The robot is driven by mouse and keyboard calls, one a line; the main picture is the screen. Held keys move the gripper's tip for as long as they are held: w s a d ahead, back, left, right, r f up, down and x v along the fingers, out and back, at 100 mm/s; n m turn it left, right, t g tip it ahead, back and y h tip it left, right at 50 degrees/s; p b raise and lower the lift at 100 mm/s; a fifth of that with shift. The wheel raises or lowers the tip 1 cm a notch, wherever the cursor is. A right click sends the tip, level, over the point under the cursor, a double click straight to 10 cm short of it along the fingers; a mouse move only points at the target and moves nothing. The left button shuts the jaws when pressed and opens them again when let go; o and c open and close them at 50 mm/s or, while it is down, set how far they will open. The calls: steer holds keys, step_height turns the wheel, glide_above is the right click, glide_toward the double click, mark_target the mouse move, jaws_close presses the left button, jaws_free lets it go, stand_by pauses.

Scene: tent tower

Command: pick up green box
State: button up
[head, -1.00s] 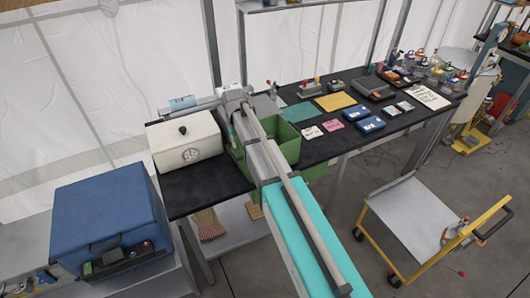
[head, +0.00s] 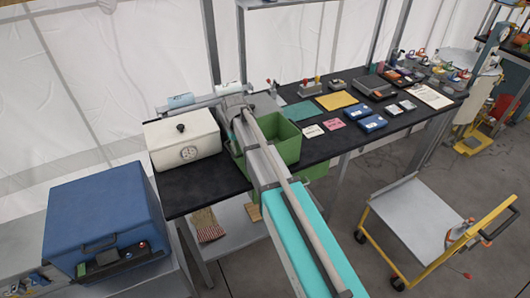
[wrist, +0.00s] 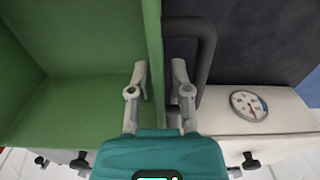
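The green box (head: 288,151) is an open-topped bin on the black table, partly hidden behind my arm in the head view. In the wrist view its green wall (wrist: 153,60) runs upright through the picture, with the hollow inside to the left. My gripper (wrist: 159,72) is open, with one finger on each side of this wall. A gap shows between the wall and the right finger; whether the left finger touches the wall I cannot tell. In the head view my gripper's fingers are hidden behind my arm.
A white case with a dial (head: 183,143) stands close to the left of the box. Notes, blue cases (head: 371,123) and tools lie to its right. A blue cabinet (head: 105,220) stands at the front left, and a yellow-framed cart (head: 412,213) on the floor at right.

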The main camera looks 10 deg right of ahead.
steer(key=shift+f+b, duration=0.4)
steer(key=shift+f, duration=0.25)
jaws_close()
